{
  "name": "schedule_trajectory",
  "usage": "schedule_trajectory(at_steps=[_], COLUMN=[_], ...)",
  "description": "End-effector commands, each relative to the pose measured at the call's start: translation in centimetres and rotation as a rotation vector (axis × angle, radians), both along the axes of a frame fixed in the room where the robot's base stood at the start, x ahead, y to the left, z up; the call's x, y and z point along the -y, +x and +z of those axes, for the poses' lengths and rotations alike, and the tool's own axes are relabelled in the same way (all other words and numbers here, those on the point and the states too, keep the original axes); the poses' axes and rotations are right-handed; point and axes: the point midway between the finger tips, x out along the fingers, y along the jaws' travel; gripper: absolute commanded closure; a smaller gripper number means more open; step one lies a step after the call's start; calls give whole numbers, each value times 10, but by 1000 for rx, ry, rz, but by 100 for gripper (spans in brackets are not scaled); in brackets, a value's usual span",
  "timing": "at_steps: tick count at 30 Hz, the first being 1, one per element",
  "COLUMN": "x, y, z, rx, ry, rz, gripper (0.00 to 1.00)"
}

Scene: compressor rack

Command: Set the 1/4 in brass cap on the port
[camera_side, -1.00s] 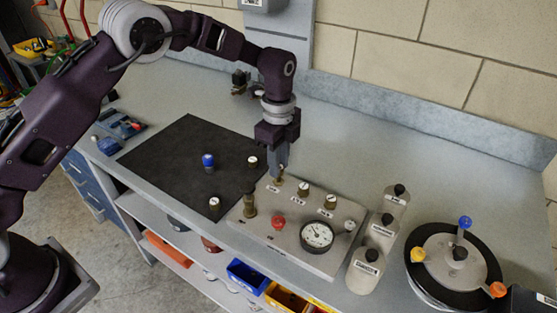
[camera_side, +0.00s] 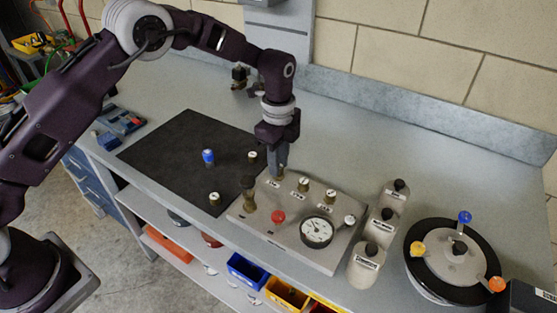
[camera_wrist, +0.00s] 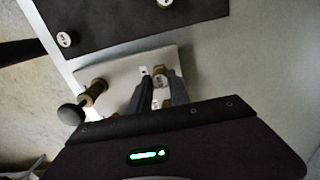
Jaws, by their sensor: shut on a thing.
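My gripper (camera_side: 280,168) points down at the back left of the grey port panel (camera_side: 333,258). It is shut on a small brass cap (camera_side: 280,176), which is mostly hidden by the fingers. The cap is at the leftmost labelled port; whether it touches the port cannot be told. In the wrist view, my gripper's fingers (camera_wrist: 158,88) reach over the panel (camera_wrist: 118,82), with brass and white tops showing between them. Two brass fittings with white tops, one (camera_side: 303,184) and another (camera_side: 330,196), stand to the right along the panel's row.
A dark mat (camera_side: 175,150) holds a blue-topped cap (camera_side: 208,157) and two white-topped caps, one (camera_side: 252,156) and another (camera_side: 214,198). A brass valve with a black knob (camera_side: 248,183), a red knob (camera_side: 278,216) and a gauge (camera_side: 316,233) are close by. Bottles (camera_side: 366,265) stand right.

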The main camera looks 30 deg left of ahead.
Motion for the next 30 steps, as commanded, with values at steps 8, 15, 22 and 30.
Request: schedule_trajectory(at_steps=[8,15,22,30], x=[0,0,0,0], y=[0,0,0,0], z=[-6,-7,-7,-7], rx=[-1,0,0,0], ry=[0,0,0,0], rz=[0,0,0,0], gripper=[100,75,52,34])
